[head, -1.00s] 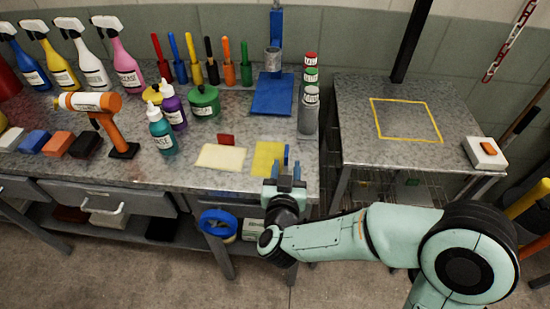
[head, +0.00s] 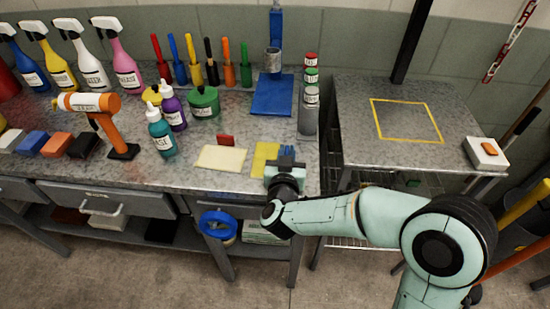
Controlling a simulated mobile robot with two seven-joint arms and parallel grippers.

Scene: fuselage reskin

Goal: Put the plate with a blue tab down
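A yellow plate (head: 263,158) lies at the front right part of the steel bench. A small blue tab (head: 287,151) shows at its right edge. My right gripper (head: 286,157) is at this tab, at the front edge of the bench, and its body covers the plate's lower right corner. The fingertips are small and merge with the blue, so I cannot tell whether they are closed on the tab. The plate looks flat on the bench. My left gripper is not in view.
A cream plate (head: 221,158) with a red tab (head: 227,141) lies just left. A blue stand (head: 272,95) and stacked cans (head: 309,108) are behind. The side table (head: 360,140) has an empty yellow outlined square (head: 406,121) and a white box with an orange button (head: 487,154).

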